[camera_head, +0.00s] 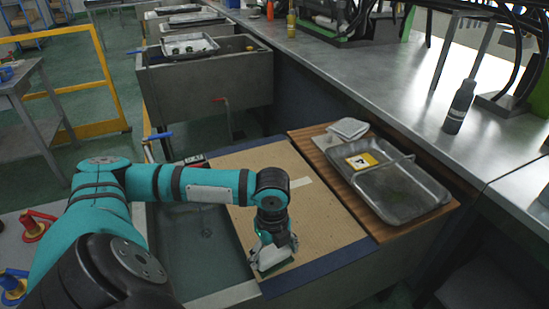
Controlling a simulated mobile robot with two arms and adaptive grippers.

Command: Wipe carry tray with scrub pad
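The carry tray (408,206) is a grey metal tray with worn, stained insides. It lies on a brown wooden board (330,176) at the right, beside the metal bench. A yellow-and-white label or card (362,161) shows at its far left part. My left gripper (273,259) points down over the near part of the tan perforated mat, left of the tray and apart from it. A dark green scrub pad (275,266) shows between its pale fingers, which appear closed on it; the fingers partly hide it. My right gripper is out of view.
The tan mat (315,215) is mostly clear. A small pale container (348,128) sits behind the tray. A dark bottle (459,106) stands on the metal bench (400,95). A sink basin (205,245) lies left of the mat. More trays (190,47) stand farther back.

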